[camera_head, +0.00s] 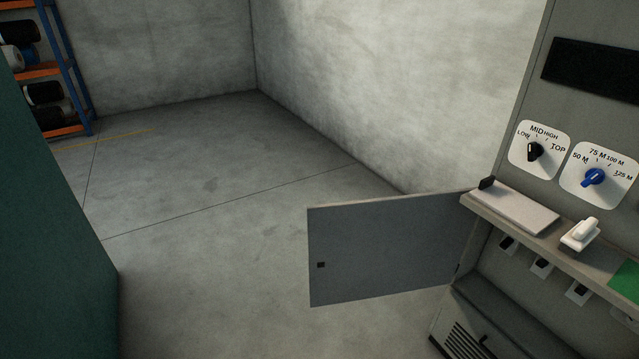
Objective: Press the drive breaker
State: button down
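A grey control cabinet (533,88) stands at the right edge. Its lower compartment is open, and a grey door (385,252) swings out to the left. Under the ledge inside, a row of small white plates with dark switches shows: one switch (508,244), a second (541,267) and a third (578,292). A further white plate (625,313) is partly cut off at the right. No labels on them are legible, so I cannot tell which is the drive breaker or how each is set. My gripper is not in view.
Above the ledge (513,208) are a black-knob dial (534,151) and a blue-knob dial (594,177). A white rocker-like object (581,234) sits on the ledge. A green block (60,220) stands at left, a shelf rack (75,70) behind it. The floor (220,210) between is clear.

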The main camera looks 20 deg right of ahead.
aim_at(506, 242)
jog(key=i+u, duration=0.2)
jog(key=u, duration=0.25)
jog(key=i+u, duration=0.2)
jog(key=i, duration=1.5)
jog(key=i+z, duration=0.2)
jog(key=i, duration=0.4)
jog(key=i+z, duration=0.25)
jog(key=i, duration=0.35)
jog(key=i+j+z, duration=0.2)
jog(key=i, duration=0.4)
jog(key=i+z, duration=0.25)
jog(key=i, duration=0.25)
jog(key=i+j+z, duration=0.1)
jog(key=i+z, duration=0.15)
jog(key=i, duration=0.2)
jog(key=i+j+z, duration=0.25)
jog(key=i, duration=0.2)
jog(key=z, duration=3.55)
jog(key=i+z, duration=0.15)
jog(key=k, duration=0.05)
